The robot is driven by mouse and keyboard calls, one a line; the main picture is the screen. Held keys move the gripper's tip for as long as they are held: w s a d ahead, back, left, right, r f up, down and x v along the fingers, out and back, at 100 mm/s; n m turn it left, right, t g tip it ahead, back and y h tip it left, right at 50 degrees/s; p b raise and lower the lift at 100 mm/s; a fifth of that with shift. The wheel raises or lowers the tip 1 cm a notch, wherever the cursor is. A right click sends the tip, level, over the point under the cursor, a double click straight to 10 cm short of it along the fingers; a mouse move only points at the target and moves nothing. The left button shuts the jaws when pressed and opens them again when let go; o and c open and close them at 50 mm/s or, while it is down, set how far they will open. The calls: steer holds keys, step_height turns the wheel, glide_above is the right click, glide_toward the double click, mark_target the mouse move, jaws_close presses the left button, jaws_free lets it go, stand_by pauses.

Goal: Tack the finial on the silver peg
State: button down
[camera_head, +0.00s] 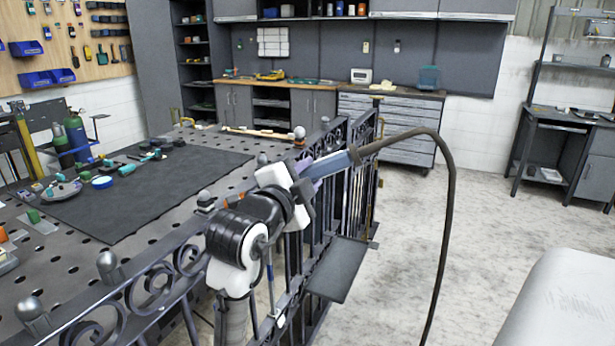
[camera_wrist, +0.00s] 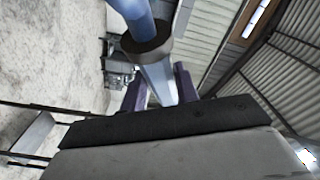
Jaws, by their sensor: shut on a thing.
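My gripper (camera_head: 312,174) is shut on a blue torch-like tool (camera_head: 333,163) with a dark hose on its right end, above the scrollwork gate (camera_head: 160,282). In the wrist view the tool (camera_wrist: 158,78) lies between the purple fingers, with a dark collar around it. Its working tip cannot be made out. Dark rounded finials (camera_head: 108,266) stand along the gate's near rail at the left, apart from my gripper. A paler silver ball-topped piece (camera_head: 300,132) shows behind my gripper. I cannot tell which piece sits on the silver peg; my arm hides part of the gate.
A perforated metal table (camera_head: 215,150) with a dark mat (camera_head: 150,190) and several small tools lies left. A small dark shelf (camera_head: 338,270) juts out beside the gate. The hose (camera_head: 449,210) arcs down to the right. Open floor (camera_head: 480,240) lies right; cabinets (camera_head: 392,118) stand behind.

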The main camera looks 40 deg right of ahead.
mark_target(352, 158)
steer(key=shift+w+a+f, duration=0.1)
steer(key=shift+w+a, duration=0.05)
steer(key=shift+a, duration=0.05)
steer(key=shift+w+a+f+b, duration=0.15)
steer(key=shift+w+a+b, duration=0.1)
steer(key=shift+b, duration=0.1)
stand_by(0.6)
stand_by(0.6)
steer(key=shift+s+d+r+p, duration=0.55)
steer(key=shift+s+d+r, duration=0.1)
steer(key=shift+s+d, duration=0.3)
steer(key=shift+s+d+r+p, duration=0.5)
steer(key=shift+s+d+r, duration=0.15)
steer(key=shift+s+d, duration=0.35)
steer(key=shift+s+d+r+p, duration=0.55)
steer(key=shift+s+d+r, duration=0.1)
steer(key=shift+s+d, duration=0.3)
steer(key=shift+s+d+r, duration=0.15)
steer(key=shift+s+d, duration=0.1)
steer(key=shift+s, duration=0.05)
